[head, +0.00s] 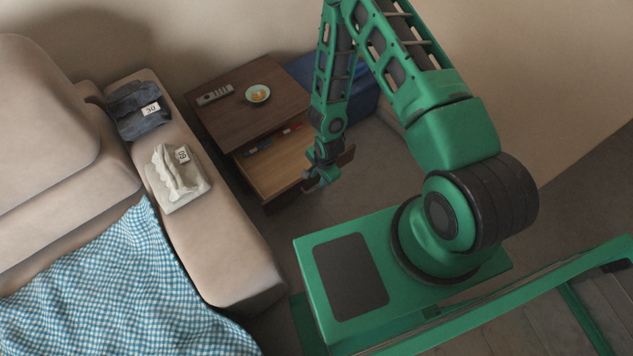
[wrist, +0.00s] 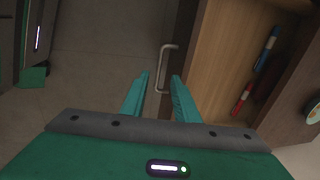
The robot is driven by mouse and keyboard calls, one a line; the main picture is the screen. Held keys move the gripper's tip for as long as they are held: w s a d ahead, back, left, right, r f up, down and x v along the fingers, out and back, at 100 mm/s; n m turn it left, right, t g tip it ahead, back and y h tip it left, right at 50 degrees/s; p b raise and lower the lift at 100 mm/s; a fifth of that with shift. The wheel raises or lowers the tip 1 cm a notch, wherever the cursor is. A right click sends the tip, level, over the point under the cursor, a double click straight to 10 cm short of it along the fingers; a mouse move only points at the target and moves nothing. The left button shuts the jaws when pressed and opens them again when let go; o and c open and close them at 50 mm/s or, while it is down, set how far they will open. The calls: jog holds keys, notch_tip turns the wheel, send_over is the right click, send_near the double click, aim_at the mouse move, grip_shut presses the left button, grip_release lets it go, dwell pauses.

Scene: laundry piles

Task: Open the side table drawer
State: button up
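The brown wooden side table (head: 225,113) stands beside the sofa arm in the head view. Its drawer (head: 277,171) is pulled out, with its inside showing; the open drawer (wrist: 212,55) fills the right of the wrist view. The metal drawer handle (wrist: 163,68) is on the drawer's front. My gripper (head: 320,182) is at the drawer front. In the wrist view my gripper (wrist: 160,76) has its two green fingers apart, with the lower end of the handle showing between the fingertips. I cannot tell whether they touch it. Nothing is clamped.
Blue and red pens (wrist: 267,50) lie in the drawer. A remote (head: 215,95) and a bowl (head: 258,94) sit on the tabletop. A blue bin (head: 365,88) stands behind my arm. Folded jeans (head: 138,108) and a pale garment (head: 177,178) lie on the sofa arm (head: 225,235).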

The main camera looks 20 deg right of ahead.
jog(key=shift+s+r, duration=0.2)
jog(key=shift+r, duration=1.1)
jog(key=shift+d, duration=0.1)
jog(key=d+r+n+h, duration=0.1)
jog(key=d+r, duration=0.5)
jog(key=r, duration=0.4)
jog(key=w+d+r+n+h, duration=0.1)
jog(key=d+r+n, duration=0.1)
jog(key=d+r, duration=0.6)
jog(key=d+r+n+h, duration=0.1)
jog(key=d+r, duration=0.3)
jog(key=r, duration=0.8)
jog(key=s+d+r+n+g+y, duration=0.1)
jog(key=s+r+n, duration=0.1)
jog(key=s+r, duration=0.8)
jog(key=s+d+r+n+y, duration=0.1)
jog(key=s+d+r, duration=0.1)
jog(key=s+r, duration=0.9)
jog(key=s, duration=0.3)
jog(key=shift+r+n+g+y, duration=0.15)
jog(key=shift+n+g+y, duration=0.15)
jog(key=shift+n+g, duration=0.1)
